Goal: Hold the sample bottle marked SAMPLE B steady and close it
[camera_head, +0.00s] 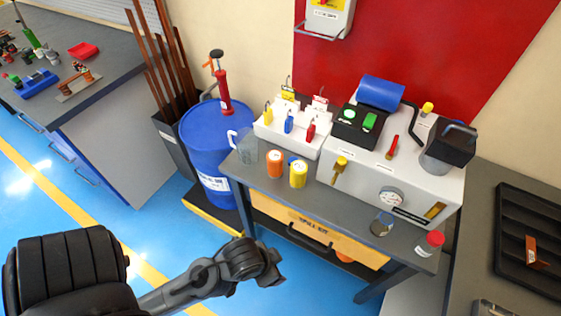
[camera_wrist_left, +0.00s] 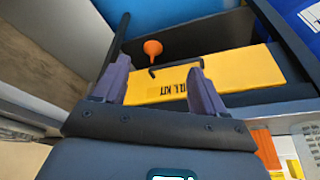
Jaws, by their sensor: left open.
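Several small containers stand on the grey bench (camera_head: 335,205): an orange one (camera_head: 275,164), a yellow one (camera_head: 298,175), a clear glass one (camera_head: 382,224) and a red-capped one (camera_head: 431,242) at the front right corner. Their labels are too small to read, so I cannot tell which is SAMPLE B. My left gripper (camera_head: 270,265) is in front of and below the bench top, apart from all the containers. In the left wrist view its two fingers (camera_wrist_left: 158,88) are spread and empty, facing the yellow SPILL KIT drawer (camera_wrist_left: 160,88). My right gripper is not in view.
A grey machine (camera_head: 405,175) with a gauge fills the back right of the bench. A white lockout rack (camera_head: 290,132), a clear jug (camera_head: 246,146) and a blue drum (camera_head: 215,135) are at the left. An orange funnel (camera_wrist_left: 152,48) shows beyond the drawer. The bench's front middle is clear.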

